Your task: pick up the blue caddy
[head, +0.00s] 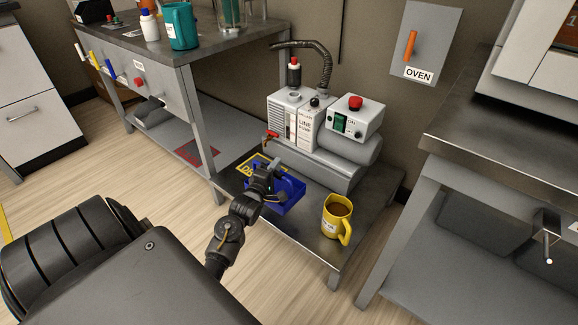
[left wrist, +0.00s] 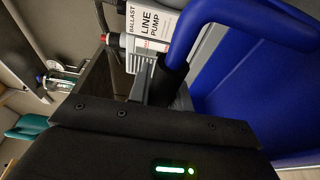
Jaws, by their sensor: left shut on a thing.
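The blue caddy (head: 291,197) is an open box at the low metal table, in front of the pump machine; I cannot tell if it touches the tabletop. My left gripper (head: 268,182) is over its left side and covers part of it. In the left wrist view, the caddy's blue handle and wall (left wrist: 255,65) fill the right side. The handle meets the dark gripper fingers (left wrist: 168,82), which are shut on it. My right gripper is not in view.
A yellow mug (head: 337,218) with dark liquid stands right of the caddy on the low table (head: 308,235). Behind are the pump unit (head: 297,120) and grey cylinders (head: 322,168). A workbench (head: 150,65) stands left, a steel table (head: 500,155) right.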

